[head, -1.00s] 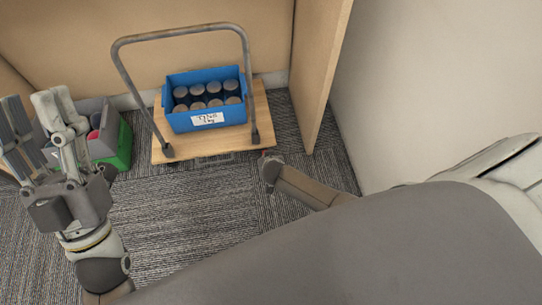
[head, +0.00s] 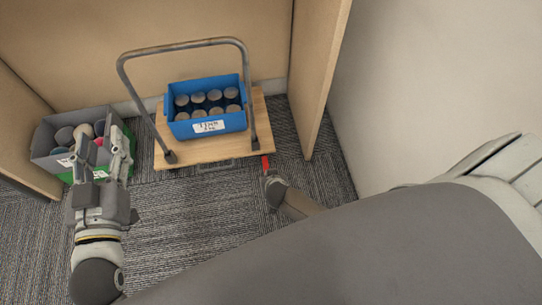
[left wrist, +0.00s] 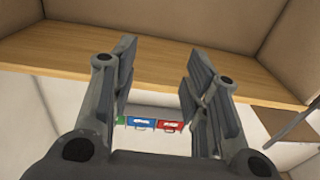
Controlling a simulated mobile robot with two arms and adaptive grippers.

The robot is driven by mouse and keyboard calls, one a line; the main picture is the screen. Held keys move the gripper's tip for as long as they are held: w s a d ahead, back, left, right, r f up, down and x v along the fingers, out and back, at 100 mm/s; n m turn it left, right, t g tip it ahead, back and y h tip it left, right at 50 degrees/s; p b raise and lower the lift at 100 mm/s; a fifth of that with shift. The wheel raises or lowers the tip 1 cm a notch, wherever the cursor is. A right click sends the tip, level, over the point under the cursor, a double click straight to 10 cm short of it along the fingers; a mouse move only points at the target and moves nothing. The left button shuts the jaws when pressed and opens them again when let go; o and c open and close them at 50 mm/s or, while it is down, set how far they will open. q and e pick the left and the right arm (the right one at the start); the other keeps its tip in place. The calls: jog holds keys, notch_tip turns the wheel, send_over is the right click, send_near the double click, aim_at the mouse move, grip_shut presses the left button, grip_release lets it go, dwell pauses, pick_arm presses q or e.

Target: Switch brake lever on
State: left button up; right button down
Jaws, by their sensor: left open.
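The wooden platform cart (head: 215,149) stands by the panel wall, with a grey bent-tube handle (head: 181,48). A small red lever (head: 265,164) sticks out at its front right edge; I take it for the brake lever. My left gripper (head: 119,152) is raised at the left, open and empty, well apart from the lever. In the left wrist view its two fingers (left wrist: 158,85) stand apart. A grey tip (head: 274,188) on a brownish link lies just below the lever. It looks like my right gripper, partly hidden by my large grey arm; its jaws cannot be made out.
A blue bin (head: 207,128) of round-topped cans sits on the cart. A grey and green bin (head: 50,148) with cans stands left of it, partly behind my left gripper. A panel edge (head: 318,80) rises at the right. Carpet (head: 175,225) in front is clear.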

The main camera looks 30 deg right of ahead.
pick_arm(q)
jog(key=shift+s+a+f+g+y, duration=0.15)
jog(key=shift+f+g, duration=0.15)
jog(key=shift+f, duration=0.3)
jog(key=shift+a+f+g+y, duration=0.15)
jog(key=shift+f+g, duration=0.15)
jog(key=shift+f, duration=0.25)
pick_arm(e)
jog(key=shift+s+a+r, duration=0.15)
jog(key=shift+s+r, duration=0.2)
jog(key=shift+s, duration=0.1)
pick_arm(q)
jog(key=shift+d, duration=0.1)
